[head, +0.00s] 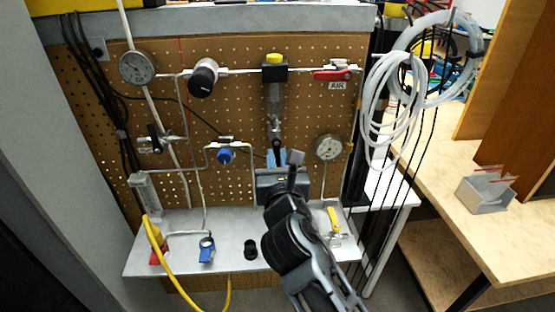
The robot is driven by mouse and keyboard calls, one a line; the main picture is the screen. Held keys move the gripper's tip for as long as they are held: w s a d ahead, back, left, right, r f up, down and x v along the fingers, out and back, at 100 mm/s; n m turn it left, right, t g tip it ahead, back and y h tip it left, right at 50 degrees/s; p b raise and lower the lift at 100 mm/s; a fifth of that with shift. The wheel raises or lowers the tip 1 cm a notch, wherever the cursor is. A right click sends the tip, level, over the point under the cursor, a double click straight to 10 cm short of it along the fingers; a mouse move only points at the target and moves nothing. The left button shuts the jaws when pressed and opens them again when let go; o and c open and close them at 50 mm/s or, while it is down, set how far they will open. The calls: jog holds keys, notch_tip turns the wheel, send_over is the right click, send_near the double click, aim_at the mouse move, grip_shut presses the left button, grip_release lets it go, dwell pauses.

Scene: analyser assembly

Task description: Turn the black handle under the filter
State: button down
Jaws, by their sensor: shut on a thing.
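The filter (275,98) hangs upright on the pegboard, with a yellow cap on top and a grey body below. The black handle (277,139) is at its lower end, small and partly hidden by my gripper. My gripper (276,154) reaches up from below, its blue fingers close together right under the filter. The fingers look shut on the black handle. The exact contact is too small to see clearly.
Pipes, gauges (138,67) and a black knob (204,78) surround the filter. A red valve handle (333,75) is to its right, a blue knob (225,156) to its lower left. A metal shelf (180,229) lies below. Coiled white tubing (392,105) hangs at right.

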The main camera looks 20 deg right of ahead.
jog(key=shift+a+m, duration=0.15)
jog(key=shift+m, duration=0.25)
jog(key=shift+w+a+r+m+b, duration=0.15)
jog(key=shift+a+r+m+b, duration=0.4)
jog(key=shift+m, duration=2.3)
jog(key=shift+w+a+r+m+b, duration=0.15)
jog(key=shift+a+r+m+b, duration=0.4)
jog(key=shift+m, duration=2.35)
jog(key=shift+w+a+r+m+b, duration=0.2)
jog(key=shift+m+b, duration=0.55)
jog(key=shift+m, duration=2.1)
jog(key=shift+r, duration=0.1)
jog(key=c, duration=1.1)
grip_release()
jog(key=shift+s, duration=0.1)
jog(key=shift+b+v, duration=0.5)
jog(key=shift+v, duration=3.35)
